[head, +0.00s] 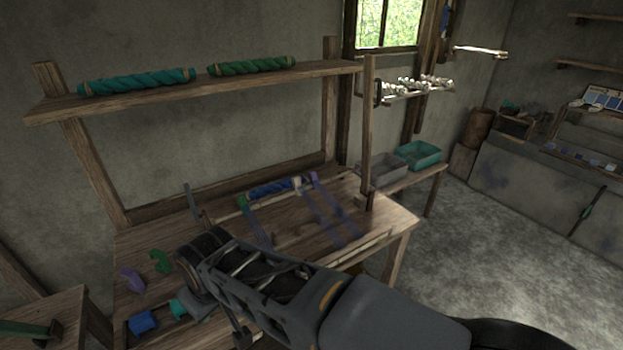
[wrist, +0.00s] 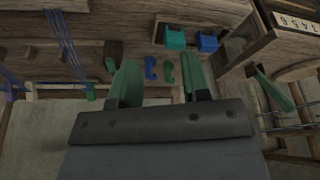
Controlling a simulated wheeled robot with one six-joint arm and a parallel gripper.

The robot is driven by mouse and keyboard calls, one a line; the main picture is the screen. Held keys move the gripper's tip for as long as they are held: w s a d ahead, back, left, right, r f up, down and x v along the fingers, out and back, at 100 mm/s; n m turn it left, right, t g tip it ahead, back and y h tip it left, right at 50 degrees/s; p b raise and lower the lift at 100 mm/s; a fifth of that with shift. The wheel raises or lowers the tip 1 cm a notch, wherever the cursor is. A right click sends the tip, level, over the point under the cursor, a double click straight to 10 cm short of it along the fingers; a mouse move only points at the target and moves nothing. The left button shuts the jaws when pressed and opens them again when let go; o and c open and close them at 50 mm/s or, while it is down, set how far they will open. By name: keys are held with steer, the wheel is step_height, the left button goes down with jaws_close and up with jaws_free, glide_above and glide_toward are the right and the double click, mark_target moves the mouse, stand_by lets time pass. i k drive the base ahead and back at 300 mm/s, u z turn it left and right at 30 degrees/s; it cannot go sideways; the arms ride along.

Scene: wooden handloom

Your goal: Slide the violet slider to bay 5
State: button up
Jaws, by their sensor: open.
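I cannot make out the violet slider for certain in either view. A strip with printed numbers (wrist: 295,20), 5 among them, is at the top right of the wrist view, on a wooden frame. My gripper (wrist: 158,82) is open, its two green-padded fingers apart with nothing held between them. Beyond the fingers, a blue hook-shaped piece (wrist: 151,69) and a green one (wrist: 168,69) lie on the wood. In the head view, a violet hook-shaped piece (head: 131,281) and a green one (head: 160,261) lie at the table's left. My arm hides part of the table there.
Teal (wrist: 175,37) and blue (wrist: 207,42) blocks sit beyond my fingers. A green handle (wrist: 275,92) stands out on the right, near a wooden rack with rods (wrist: 280,121). The loom frame with a blue roll (head: 275,187) lies on the table. A shelf (head: 200,87) spans above.

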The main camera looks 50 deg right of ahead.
mark_target(313, 177)
steer(key=z, duration=1.55)
steer(key=k, duration=0.45)
steer(key=z, duration=1.1)
steer(key=i, duration=0.8)
steer(key=u, duration=2.25)
